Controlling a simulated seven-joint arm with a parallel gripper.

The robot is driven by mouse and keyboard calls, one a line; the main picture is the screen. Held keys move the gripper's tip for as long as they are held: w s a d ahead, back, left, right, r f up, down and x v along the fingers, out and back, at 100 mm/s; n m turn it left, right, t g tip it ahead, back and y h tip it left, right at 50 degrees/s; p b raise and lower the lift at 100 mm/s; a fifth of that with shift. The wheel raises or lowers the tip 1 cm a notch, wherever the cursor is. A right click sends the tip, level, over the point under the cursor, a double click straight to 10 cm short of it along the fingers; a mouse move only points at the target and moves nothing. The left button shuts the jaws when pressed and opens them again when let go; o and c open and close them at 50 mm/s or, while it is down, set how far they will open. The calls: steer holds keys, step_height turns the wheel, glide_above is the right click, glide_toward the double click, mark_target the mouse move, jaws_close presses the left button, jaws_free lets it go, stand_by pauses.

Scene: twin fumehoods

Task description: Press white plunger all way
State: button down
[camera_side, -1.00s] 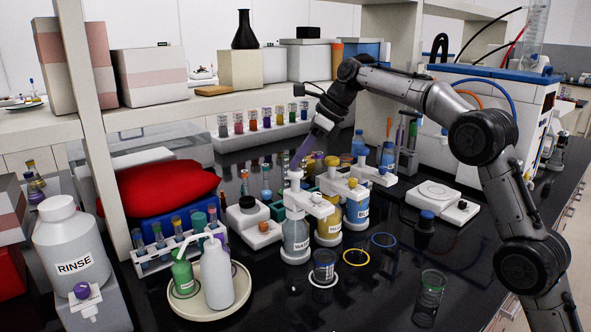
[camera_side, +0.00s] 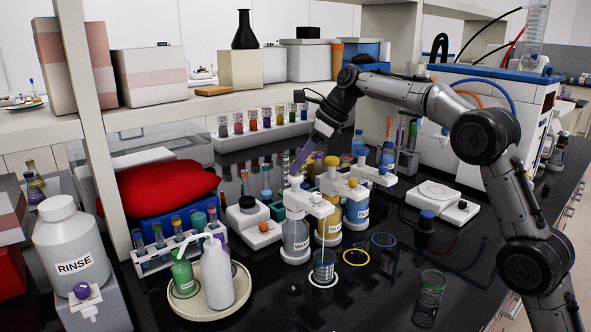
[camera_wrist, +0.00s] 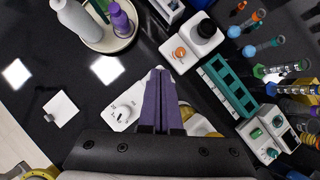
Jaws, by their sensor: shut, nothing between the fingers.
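Three labelled dispenser bottles stand in a row. The nearest, the WATER bottle (camera_side: 295,236), has a white pump head (camera_side: 312,203) with the white plunger (camera_side: 295,182) on top. My gripper (camera_side: 294,171) has purple fingers, shut and empty, pointing down with the tips at the plunger; touching looks likely. A thin pale stream (camera_side: 322,232) runs from the nozzle into a clear beaker (camera_side: 324,268) on a white ring. In the wrist view, the shut fingers (camera_wrist: 160,72) lie over the white pump head (camera_wrist: 124,110) and hide most of the plunger.
The yellow-topped bottle (camera_side: 329,224) and blue-labelled bottle (camera_side: 357,208) stand close behind, with yellow (camera_side: 356,257) and blue (camera_side: 383,240) rings before them. A tray (camera_side: 190,309) with squeeze bottles is at left. Another beaker (camera_side: 431,289) stands at front right.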

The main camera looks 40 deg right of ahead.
steer(key=shift+f, duration=0.55)
steer(key=shift+r, duration=1.5)
steer(key=shift+f, duration=0.15)
steer(key=shift+f, duration=0.75)
steer(key=shift+r, duration=0.95)
